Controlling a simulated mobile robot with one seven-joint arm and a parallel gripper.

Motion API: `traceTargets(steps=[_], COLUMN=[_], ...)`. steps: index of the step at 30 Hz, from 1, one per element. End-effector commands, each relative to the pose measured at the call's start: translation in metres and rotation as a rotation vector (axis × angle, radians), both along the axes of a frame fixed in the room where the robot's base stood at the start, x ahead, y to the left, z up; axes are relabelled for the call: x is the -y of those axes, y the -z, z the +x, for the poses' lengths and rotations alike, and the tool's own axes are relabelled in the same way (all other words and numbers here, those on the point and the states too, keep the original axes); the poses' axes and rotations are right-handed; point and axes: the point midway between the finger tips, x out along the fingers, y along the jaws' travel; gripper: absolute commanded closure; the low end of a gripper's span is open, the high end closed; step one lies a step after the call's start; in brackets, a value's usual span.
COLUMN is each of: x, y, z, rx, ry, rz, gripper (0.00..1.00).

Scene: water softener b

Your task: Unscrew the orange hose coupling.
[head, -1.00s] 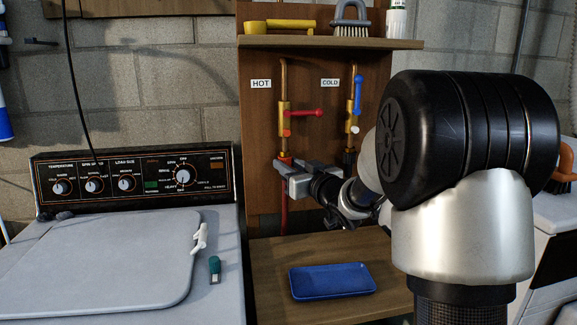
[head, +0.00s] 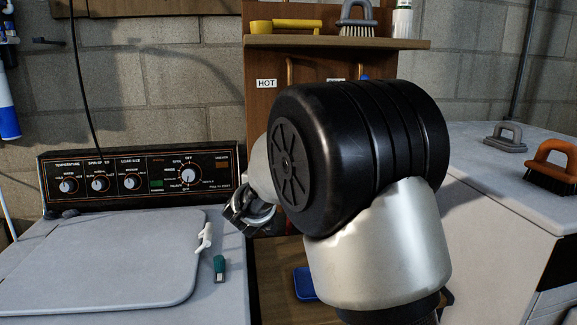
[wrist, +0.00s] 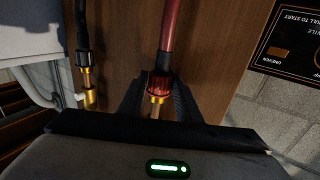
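The orange hose coupling (wrist: 158,84) shows in the wrist view as a ridged red-orange ring. It sits between a dark red hose (wrist: 172,30) and a short brass pipe end (wrist: 156,101). My gripper (wrist: 159,86) has one dark finger on each side of the coupling, very near it. Whether the fingers press on it or stand slightly apart, I cannot tell. In the head view, my own black and silver arm links hide the coupling, the hose and my gripper's fingers. Only part of my wrist shows at the links' left.
A second brass fitting (wrist: 90,98) with a black coupling (wrist: 84,62) is on the left in the wrist view. A washer control panel (head: 140,175) is left in the head view. A shelf (head: 335,43) is above, and a blue object (head: 304,283) lies below.

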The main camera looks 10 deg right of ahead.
Motion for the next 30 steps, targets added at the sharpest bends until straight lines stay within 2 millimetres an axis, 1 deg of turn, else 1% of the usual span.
traceTargets(steps=[1, 2, 11, 17, 23, 30], x=[0.0, 0.0, -0.001, -0.001, -0.001, 0.007], y=[0.0, 0.0, 0.0, 0.009, 0.01, 0.01], z=[0.0, 0.0, 0.0, 0.0, 0.0, -0.002], rx=[0.0, 0.0, 0.0, -0.003, -0.006, -0.008], ry=[0.0, -0.001, -0.004, -0.006, -0.006, -0.2], rz=[0.001, 0.001, 0.001, 0.0, 0.001, 0.001], gripper=[0.59, 0.56, 0.56, 0.56, 0.56, 0.56])
